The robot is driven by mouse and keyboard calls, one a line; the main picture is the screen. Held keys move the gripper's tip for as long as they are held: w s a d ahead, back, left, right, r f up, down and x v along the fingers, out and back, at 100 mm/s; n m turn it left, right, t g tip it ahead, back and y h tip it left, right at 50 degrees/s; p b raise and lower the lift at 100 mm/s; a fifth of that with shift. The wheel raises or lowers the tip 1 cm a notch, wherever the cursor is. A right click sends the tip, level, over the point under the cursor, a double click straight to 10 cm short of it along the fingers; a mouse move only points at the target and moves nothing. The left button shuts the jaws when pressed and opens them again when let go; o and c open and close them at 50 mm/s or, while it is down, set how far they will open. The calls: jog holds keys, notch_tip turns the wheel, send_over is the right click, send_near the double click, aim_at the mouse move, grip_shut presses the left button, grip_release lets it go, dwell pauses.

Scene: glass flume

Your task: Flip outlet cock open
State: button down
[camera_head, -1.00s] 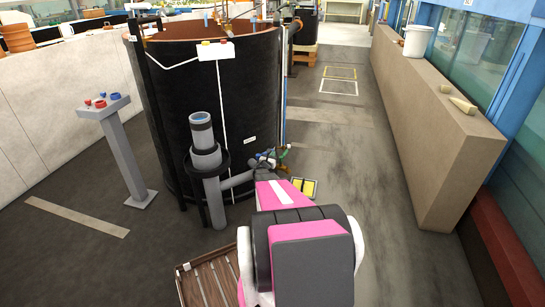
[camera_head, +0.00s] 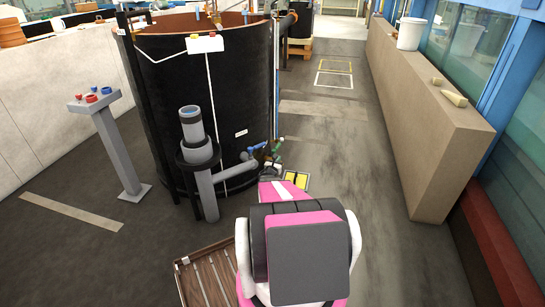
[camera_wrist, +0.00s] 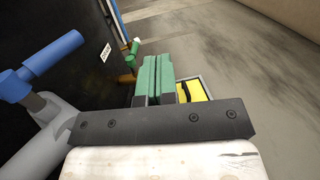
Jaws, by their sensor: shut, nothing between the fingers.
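A blue lever handle (camera_wrist: 52,54) sits on a grey pipe fitting (camera_wrist: 45,125) at the left of the wrist view. It also shows small in the head view (camera_head: 257,147), low on the right side of the black tank (camera_head: 215,95). Which handle is the outlet cock is not marked. A smaller green-handled brass valve (camera_wrist: 131,62) lies beyond my fingers, by the tank wall. My gripper (camera_wrist: 158,62) has its green fingers shut together with nothing between them. It is to the right of the blue handle, apart from it. My arm partly hides this area in the head view.
A yellow-and-black plate (camera_wrist: 194,90) lies on the floor right of my fingers. A grey standpipe (camera_head: 195,140) stands left of the valves. A slatted wooden pallet (camera_head: 207,280) is at the lower left of my arm. The floor (camera_head: 350,170) to the right is clear up to the beige wall (camera_head: 430,130).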

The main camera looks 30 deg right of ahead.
jog(key=s+d, duration=0.1)
jog(key=s, duration=0.9)
jog(key=shift+s+d+f, duration=0.25)
jog(key=shift+d+f, duration=0.15)
jog(key=s+a+r+m+g, duration=0.6)
jog(key=a+r+m+g, duration=0.45)
jog(key=m, duration=0.65)
jog(key=s+a+r+m+y, duration=0.3)
jog(key=a+y, duration=0.2)
jog(key=a, duration=0.6)
jog(key=s+a+r+m+g+y, duration=0.1)
jog(key=s+a+r+m+y, duration=0.2)
jog(key=a, duration=0.8)
jog(key=s+a+r+m+y, duration=0.2)
jog(key=a+y, duration=0.4)
jog(key=a, duration=0.6)
jog(key=shift+s+r+m+y, duration=0.3)
jog(key=shift+s+r+m, duration=0.1)
jog(key=shift+s+r, duration=0.4)
